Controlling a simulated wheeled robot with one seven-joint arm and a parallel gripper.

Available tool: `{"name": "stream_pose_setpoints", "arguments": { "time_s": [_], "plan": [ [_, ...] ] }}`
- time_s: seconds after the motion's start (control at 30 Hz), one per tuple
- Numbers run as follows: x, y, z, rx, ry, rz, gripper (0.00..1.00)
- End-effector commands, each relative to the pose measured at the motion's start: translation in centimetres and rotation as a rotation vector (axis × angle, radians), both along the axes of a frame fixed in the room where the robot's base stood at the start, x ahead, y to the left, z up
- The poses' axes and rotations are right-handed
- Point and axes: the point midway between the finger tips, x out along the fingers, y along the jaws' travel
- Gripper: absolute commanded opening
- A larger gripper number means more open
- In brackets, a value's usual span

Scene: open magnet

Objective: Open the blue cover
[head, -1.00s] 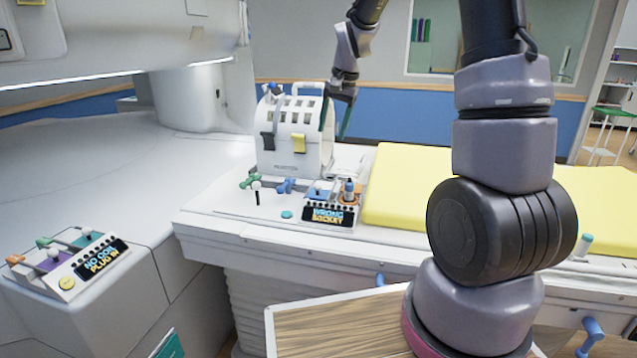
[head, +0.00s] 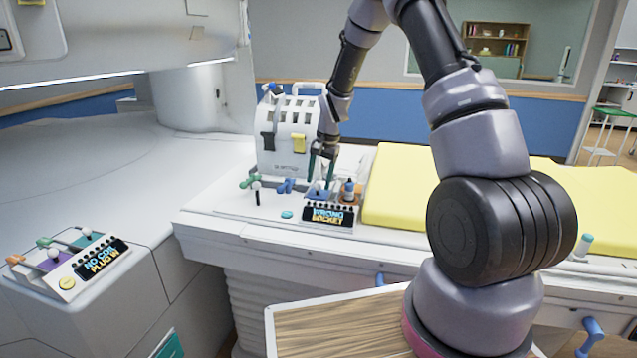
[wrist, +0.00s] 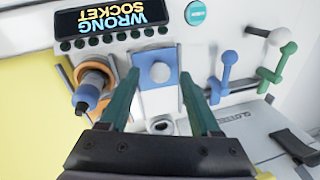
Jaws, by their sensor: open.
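The blue cover (wrist: 148,60) is a small flat blue plate with a round white knob (wrist: 160,72), set in the white panel below the sign in the wrist view. In the head view the blue cover (head: 313,195) is partly hidden by my gripper (head: 321,178). In the wrist view my gripper (wrist: 158,88) is open, with one dark green finger on each side of the cover's lower part. Nothing is held between the fingers. Whether the fingertips touch the panel I cannot tell.
An orange socket with a grey-blue plug (wrist: 92,82) stands close left of the cover in the wrist view. Blue (wrist: 224,75) and green (wrist: 277,65) levers are to the right. A sign (head: 327,214) reads "WRONG SOCKET". The white coil housing (head: 287,150) stands behind; a yellow pad (head: 395,190) lies right.

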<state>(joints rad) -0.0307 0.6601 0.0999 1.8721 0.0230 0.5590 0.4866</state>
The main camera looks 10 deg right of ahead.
Motion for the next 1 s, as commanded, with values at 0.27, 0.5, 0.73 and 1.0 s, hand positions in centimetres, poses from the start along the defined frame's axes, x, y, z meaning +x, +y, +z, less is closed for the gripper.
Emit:
{"name": "stream_pose_setpoints", "arguments": {
  "time_s": [0.27, 0.5, 0.73, 1.0],
  "plan": [
    [0.15, 0.21, -1.22, 0.001, -0.001, 0.0, 0.64],
    [0.15, 0.21, -1.19, 0.001, -0.001, 0.0, 0.37],
    [0.13, 0.2, -1.18, 0.0, 0.0, 0.0, 0.0],
    [0.14, 0.21, -1.16, 0.0, 0.0, 0.0, 0.0]
  ]
}}
